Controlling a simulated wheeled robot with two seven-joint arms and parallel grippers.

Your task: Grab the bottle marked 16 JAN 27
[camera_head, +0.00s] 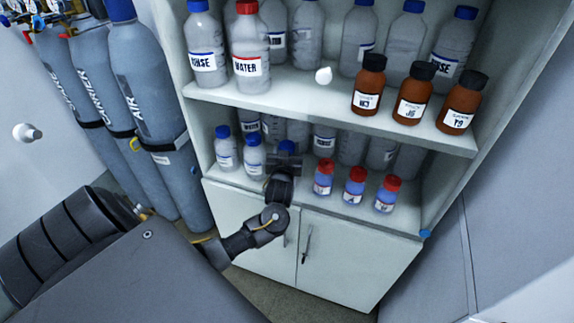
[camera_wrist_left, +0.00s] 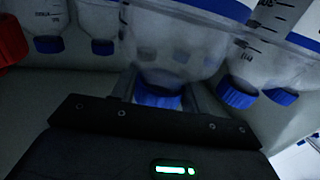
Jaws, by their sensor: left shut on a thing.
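My left gripper (camera_head: 284,162) reaches in from the left to the front of the lower shelf. It is shut on a clear bottle with a blue cap. In the left wrist view, which is upside down, this blue-capped bottle (camera_wrist_left: 165,55) sits with its cap between the fingers of the left gripper (camera_wrist_left: 160,92). In the head view the gripper mostly hides the bottle. Two small blue-capped bottles (camera_head: 226,150) stand to its left on the same shelf. The date 16 JAN 27 cannot be read on any label. My right gripper is not in view.
Three red-capped bottles (camera_head: 354,186) stand right of the gripper, with taller bottles behind. The upper shelf (camera_head: 300,92) holds three brown bottles (camera_head: 411,93) and several large clear ones. Grey gas cylinders (camera_head: 150,85) stand left of the cabinet. Doors with handles (camera_head: 306,243) are below.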

